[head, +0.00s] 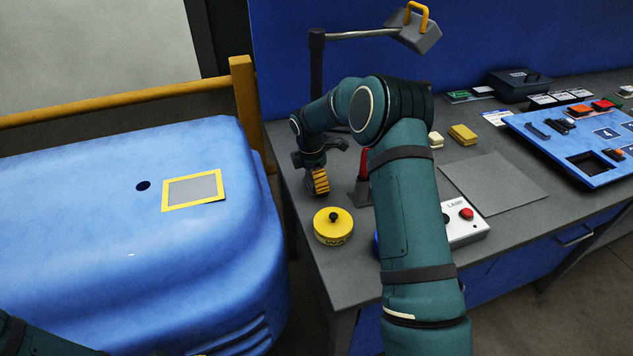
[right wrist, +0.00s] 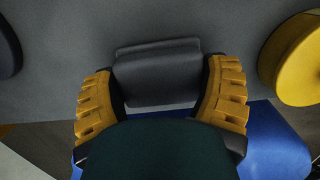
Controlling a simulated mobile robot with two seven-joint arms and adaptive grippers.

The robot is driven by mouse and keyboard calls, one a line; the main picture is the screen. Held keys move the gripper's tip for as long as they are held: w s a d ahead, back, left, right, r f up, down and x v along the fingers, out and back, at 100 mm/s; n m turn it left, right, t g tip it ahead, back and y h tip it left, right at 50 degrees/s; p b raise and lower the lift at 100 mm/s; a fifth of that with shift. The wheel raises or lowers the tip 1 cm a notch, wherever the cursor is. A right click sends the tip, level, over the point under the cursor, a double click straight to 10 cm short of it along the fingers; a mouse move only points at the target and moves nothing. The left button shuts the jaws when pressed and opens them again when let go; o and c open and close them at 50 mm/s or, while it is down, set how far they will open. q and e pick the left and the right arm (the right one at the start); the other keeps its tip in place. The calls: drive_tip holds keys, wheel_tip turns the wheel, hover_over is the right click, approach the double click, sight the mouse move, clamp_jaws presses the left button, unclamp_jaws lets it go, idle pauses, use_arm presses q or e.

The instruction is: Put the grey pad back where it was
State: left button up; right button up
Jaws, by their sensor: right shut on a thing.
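My right gripper (head: 318,183) is low over the left end of the grey worktable (head: 350,262), behind the yellow round tin (head: 333,226). In the right wrist view its yellow ridged fingers are shut on a dark grey block, which I take to be the grey pad (right wrist: 158,78). In the head view the block is hidden by the gripper, and I cannot tell whether it touches the table. A yellow-framed grey rectangle (head: 193,190) lies on the blue housing (head: 90,215) at left. My left arm shows at the lower left edge; its gripper is out of view.
A red-and-grey upright piece (head: 363,178) stands right of my right gripper. A lamp (head: 414,30) on a post rises behind it. A white switch box (head: 467,222), a flat grey mat (head: 493,183) and a blue panel (head: 585,140) lie further right. A yellow rail (head: 120,103) runs behind the housing.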

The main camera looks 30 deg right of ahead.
drive_tip(key=shift+f, duration=0.45)
drive_tip(key=shift+f, duration=0.15)
drive_tip(key=o, duration=1)
wheel_tip(320, 180, up, 12)
drive_tip(key=a+p, duration=0.1)
drive_tip(key=shift+w+a+p, duration=0.2)
drive_tip(key=shift+p, duration=0.15)
